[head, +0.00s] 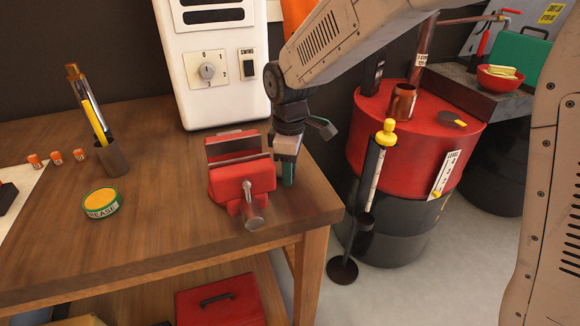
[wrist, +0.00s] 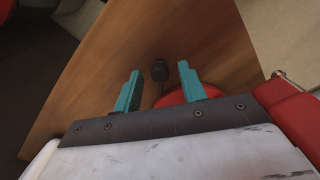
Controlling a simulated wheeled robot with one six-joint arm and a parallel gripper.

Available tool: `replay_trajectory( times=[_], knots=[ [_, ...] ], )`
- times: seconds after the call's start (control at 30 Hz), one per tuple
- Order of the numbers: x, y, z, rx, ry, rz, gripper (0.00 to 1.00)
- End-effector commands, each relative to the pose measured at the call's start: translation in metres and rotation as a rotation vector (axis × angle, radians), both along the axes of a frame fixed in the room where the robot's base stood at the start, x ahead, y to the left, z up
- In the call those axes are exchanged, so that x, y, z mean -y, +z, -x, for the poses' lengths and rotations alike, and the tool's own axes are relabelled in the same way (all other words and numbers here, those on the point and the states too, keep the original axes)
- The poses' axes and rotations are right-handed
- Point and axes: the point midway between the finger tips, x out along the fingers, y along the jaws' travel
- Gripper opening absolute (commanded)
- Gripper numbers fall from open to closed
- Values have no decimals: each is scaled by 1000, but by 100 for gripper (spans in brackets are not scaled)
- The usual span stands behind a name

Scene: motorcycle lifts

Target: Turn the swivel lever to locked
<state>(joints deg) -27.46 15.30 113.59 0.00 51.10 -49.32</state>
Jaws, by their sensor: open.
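The red vise (head: 243,181) stands near the right end of the wooden workbench (head: 150,225), its grey jaw at the back and a metal screw handle pointing forward. My gripper (head: 289,182) points down just right of the vise. In the wrist view my gripper (wrist: 160,72) has its two teal fingers apart. A short lever with a dark knob (wrist: 158,70) shows between them, rising from a red round base (wrist: 187,93); it looks like the swivel lever. I cannot tell whether the fingers touch it. In the head view the lever is hidden. The vise body (wrist: 285,110) is at the right of the wrist view.
A white machine with a dial (head: 208,72) stands behind the vise. A grease tin (head: 101,203) and a pen cup (head: 111,158) are to the left. A red-topped drum (head: 418,120) and a dipstick stand (head: 368,200) are right of the bench edge.

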Motion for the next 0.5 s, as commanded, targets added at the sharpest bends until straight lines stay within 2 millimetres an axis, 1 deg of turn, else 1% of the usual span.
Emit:
replay_trajectory(
  times=[0.1, 0.17, 0.2, 0.23, 0.27, 0.5],
  knots=[
    [0, 0, 0, 0, 0, 0, 41],
    [0, 0, 0, 0, 0, 0, 24],
    [0, 0, 0, 0, 0, 0, 13],
    [0, 0, 0, 0, 0, 0, 5],
    [0, 0, 0, 0, 0, 0, 0],
    [0, 0, 1, 0, -11, 0, 0]
  ],
)
